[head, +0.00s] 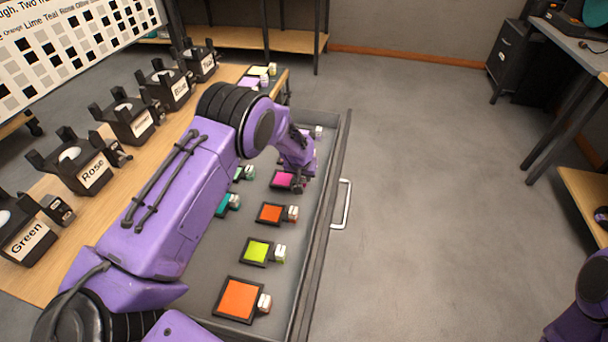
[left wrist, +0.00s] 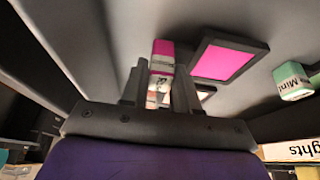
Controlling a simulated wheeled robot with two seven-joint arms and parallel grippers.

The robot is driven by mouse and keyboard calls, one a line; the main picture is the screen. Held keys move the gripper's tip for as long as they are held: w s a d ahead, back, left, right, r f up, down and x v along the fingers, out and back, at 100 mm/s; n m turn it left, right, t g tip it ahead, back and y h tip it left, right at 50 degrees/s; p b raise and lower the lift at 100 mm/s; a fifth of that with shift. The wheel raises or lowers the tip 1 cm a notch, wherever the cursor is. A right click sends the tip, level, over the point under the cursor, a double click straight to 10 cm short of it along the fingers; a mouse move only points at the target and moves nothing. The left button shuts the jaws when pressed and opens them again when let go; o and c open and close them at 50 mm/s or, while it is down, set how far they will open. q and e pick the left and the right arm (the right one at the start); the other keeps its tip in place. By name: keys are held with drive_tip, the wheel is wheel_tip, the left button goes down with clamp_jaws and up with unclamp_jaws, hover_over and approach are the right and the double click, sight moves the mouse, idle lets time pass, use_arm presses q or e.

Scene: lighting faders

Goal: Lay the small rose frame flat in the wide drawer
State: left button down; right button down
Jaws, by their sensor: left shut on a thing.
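The small rose frame (head: 283,179) is a dark-bordered square with a bright pink face, inside the open wide drawer (head: 318,255). It also shows in the left wrist view (left wrist: 226,61), with its pink and white grip block (left wrist: 162,58) beside it. My left gripper (head: 302,182) is inside the drawer, its fingers in the left wrist view (left wrist: 160,88) shut on that block. The frame looks about flat, face up; I cannot tell whether it touches the drawer floor. My right gripper is out of view.
The drawer also holds an orange frame (head: 270,213), a lime frame (head: 257,251), a larger orange frame (head: 239,298) and teal frames (head: 228,204) partly behind my arm. A mint block (left wrist: 293,82) stands near the rose frame. The drawer handle (head: 343,205) sticks out over clear floor.

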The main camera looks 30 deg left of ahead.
use_arm(q)
drive_tip(key=shift+f+b, duration=0.4)
drive_tip(key=shift+f, duration=0.3)
drive_tip(key=c, duration=0.8)
unclamp_jaws()
drive_tip(key=p+v, duration=0.2)
drive_tip(key=v, duration=0.3)
drive_tip(key=w+p+v, duration=0.1)
drive_tip(key=p+v, duration=0.2)
drive_tip(key=v, duration=0.3)
drive_tip(key=w+r+p+v, duration=0.1)
drive_tip(key=p+v, duration=0.2)
drive_tip(key=v, duration=0.3)
drive_tip(key=shift+w+a+r, duration=0.1)
drive_tip(key=shift+w+a, duration=0.1)
drive_tip(key=shift+a, duration=0.15)
